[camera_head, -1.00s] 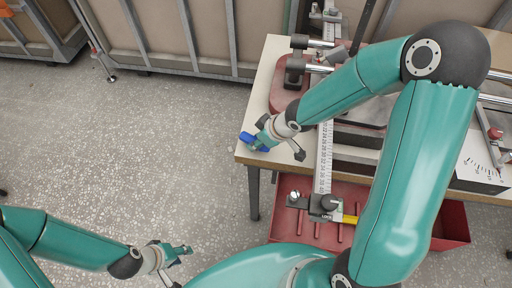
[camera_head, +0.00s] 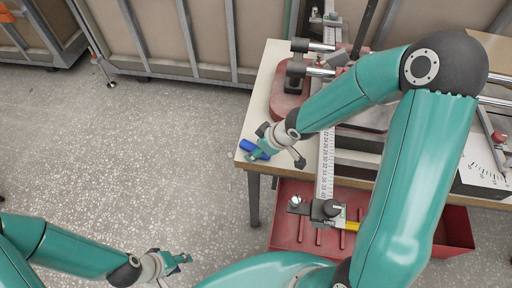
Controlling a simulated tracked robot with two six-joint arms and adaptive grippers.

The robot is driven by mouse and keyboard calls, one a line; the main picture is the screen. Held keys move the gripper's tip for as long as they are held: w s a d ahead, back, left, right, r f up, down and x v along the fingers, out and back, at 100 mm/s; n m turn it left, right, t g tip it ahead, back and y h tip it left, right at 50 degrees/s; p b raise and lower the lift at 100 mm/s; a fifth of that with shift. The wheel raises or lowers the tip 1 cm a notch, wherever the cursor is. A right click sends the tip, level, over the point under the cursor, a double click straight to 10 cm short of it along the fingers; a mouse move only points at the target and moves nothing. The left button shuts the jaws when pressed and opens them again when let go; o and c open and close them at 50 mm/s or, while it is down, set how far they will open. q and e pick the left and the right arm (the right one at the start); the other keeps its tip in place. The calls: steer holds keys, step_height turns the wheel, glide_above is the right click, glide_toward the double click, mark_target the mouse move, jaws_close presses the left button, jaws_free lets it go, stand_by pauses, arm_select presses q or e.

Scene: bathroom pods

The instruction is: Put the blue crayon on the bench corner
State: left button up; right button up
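The blue crayon (camera_head: 247,146) is at the near left corner of the bench (camera_head: 264,85), slanting down to the right. My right gripper (camera_head: 260,151) reaches down to it from the right, with its fingers around or against the crayon. The fingers partly hide the crayon, so I cannot tell whether they grip it or whether it rests fully on the top. My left gripper (camera_head: 180,260) is open and empty over the floor at the lower left, well away from the bench.
A metal ruler rail (camera_head: 326,165) and clamp parts on a red base (camera_head: 284,103) occupy the bench right of the crayon. A red tray (camera_head: 285,235) is below the bench's front edge. Grey-framed panels (camera_head: 160,35) stand behind. The floor (camera_head: 130,150) at left is clear.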

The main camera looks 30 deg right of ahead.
steer(key=p+v, duration=1.1)
steer(key=v, duration=0.1)
steer(key=shift+r, duration=0.1)
